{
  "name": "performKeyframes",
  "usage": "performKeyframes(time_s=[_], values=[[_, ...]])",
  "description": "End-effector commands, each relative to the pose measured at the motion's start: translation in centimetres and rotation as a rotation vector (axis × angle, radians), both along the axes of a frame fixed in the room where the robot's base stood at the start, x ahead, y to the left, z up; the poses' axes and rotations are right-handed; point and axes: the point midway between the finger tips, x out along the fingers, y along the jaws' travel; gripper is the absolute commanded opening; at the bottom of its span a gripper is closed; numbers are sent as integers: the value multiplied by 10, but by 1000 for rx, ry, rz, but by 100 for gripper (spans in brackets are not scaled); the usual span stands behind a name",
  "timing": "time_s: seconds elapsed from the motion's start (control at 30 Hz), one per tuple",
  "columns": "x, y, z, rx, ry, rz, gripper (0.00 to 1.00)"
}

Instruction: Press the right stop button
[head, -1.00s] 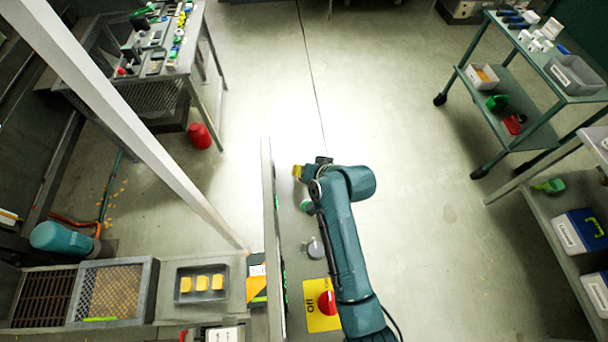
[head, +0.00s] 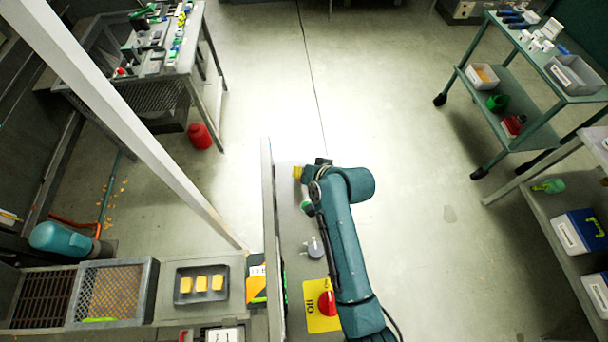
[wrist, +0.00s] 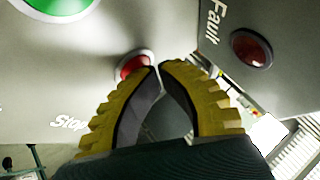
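In the wrist view, a red button (wrist: 129,66) in a pale ring sits on a grey panel face, near a "Stop" label (wrist: 70,123). My gripper (wrist: 160,68) has yellow ribbed fingers with their tips together and nothing between them. The tips overlap the right part of the red button; I cannot tell whether they touch it. In the head view, my gripper (head: 298,172) is at the far end of the panel (head: 290,240); the red stop button cannot be made out there.
A large green button (wrist: 58,6) is at upper left in the wrist view. A red "Fault" lamp (wrist: 250,48) is on the adjoining face at right. In the head view, a grey knob (head: 315,248) and a red switch (head: 327,303) on a yellow plate are beside my arm.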

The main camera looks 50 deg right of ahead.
Motion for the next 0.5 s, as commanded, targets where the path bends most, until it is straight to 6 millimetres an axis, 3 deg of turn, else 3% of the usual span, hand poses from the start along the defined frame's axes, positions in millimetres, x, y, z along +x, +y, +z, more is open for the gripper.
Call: performKeyframes(time_s=[0.5], values=[[-1, 1, 17, 2, 3, 1, 0]])
